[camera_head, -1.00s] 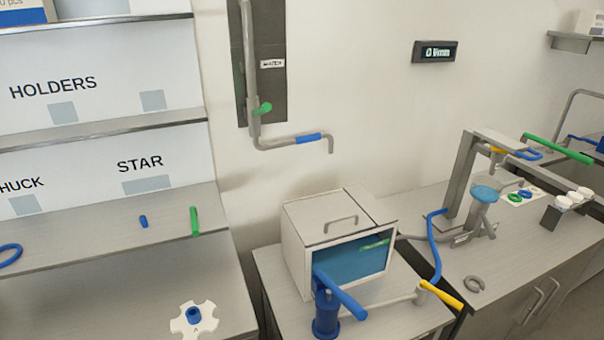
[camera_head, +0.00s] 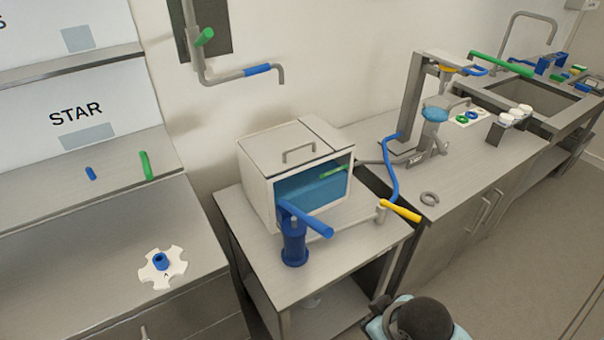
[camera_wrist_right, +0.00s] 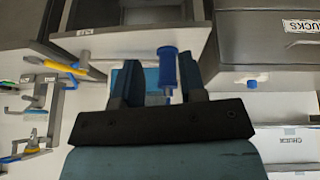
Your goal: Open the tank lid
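The tank (camera_head: 257,195) is a white box with a blue-tinted front window, on a small grey table. Its lid (camera_head: 265,150) lies flat on top and looks shut. A thin grey handle (camera_head: 299,147) stands on the lid. My right gripper (camera_wrist_right: 160,66) shows in the right wrist view with its two dark fingers apart. A blue cylinder (camera_wrist_right: 167,62) shows in the gap between them, seemingly beyond the fingers; contact cannot be judged. The lid handle cannot be made out in that view. My left gripper is in neither current view.
A blue pump-like fixture (camera_head: 295,245) with a blue lever stands before the tank. A yellow-handled lever (camera_head: 400,210) sticks out to its right. A grey stand (camera_head: 410,105) with a blue hose is on the right counter. Floor is open at lower right.

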